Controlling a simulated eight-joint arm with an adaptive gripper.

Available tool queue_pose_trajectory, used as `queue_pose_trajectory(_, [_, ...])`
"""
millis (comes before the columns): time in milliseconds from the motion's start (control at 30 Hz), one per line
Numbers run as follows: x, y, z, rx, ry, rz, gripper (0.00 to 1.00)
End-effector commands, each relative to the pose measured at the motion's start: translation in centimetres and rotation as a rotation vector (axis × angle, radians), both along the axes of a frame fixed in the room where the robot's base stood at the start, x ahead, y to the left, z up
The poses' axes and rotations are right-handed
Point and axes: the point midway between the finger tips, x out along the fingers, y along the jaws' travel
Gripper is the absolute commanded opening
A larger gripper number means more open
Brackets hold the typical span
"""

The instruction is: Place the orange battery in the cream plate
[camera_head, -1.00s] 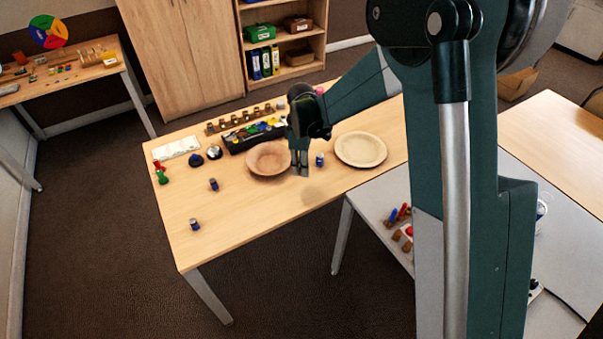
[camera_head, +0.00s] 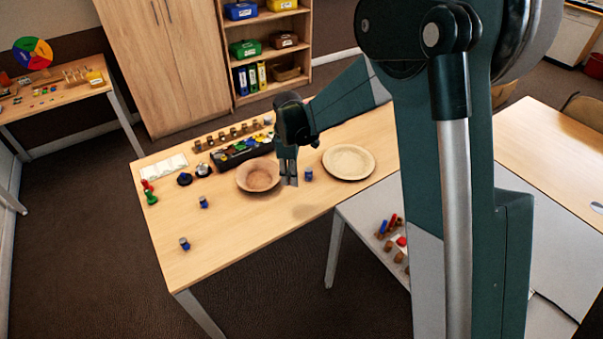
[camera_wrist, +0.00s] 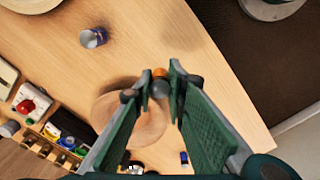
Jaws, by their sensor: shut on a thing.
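My gripper (camera_head: 289,181) is above the wooden table, just right of the brown bowl in the head view. In the wrist view its fingertips (camera_wrist: 161,82) are closed on the orange battery (camera_wrist: 160,72), whose orange end shows between them. The battery cannot be made out in the head view. The cream plate (camera_head: 349,162) lies on the table to the right of my gripper and looks empty. Its edge also shows at the top left of the wrist view (camera_wrist: 32,4).
The brown bowl (camera_head: 258,175) is close to my gripper on the left. Two more blue batteries (camera_head: 203,202) (camera_head: 184,244) stand at left. A dark tray (camera_head: 243,150) of coloured pieces lies behind the bowl.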

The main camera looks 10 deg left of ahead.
Motion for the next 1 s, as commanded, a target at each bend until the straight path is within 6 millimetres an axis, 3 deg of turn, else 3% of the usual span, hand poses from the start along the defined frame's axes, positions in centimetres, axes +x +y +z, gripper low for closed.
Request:
queue_pose_trajectory(267, [2.6,-1.2,0.2,0.001,-0.001,0.028,0.02])
queue_pose_trajectory(433, [6.3,-3.3,0.4,0.002,-0.003,0.072,0.02])
queue_pose_trajectory(800, [16.7,-10.8,0.7,0.003,-0.009,0.211,0.02])
queue_pose_trajectory(1000, [21.5,-15.3,0.8,0.002,-0.013,0.283,0.02])
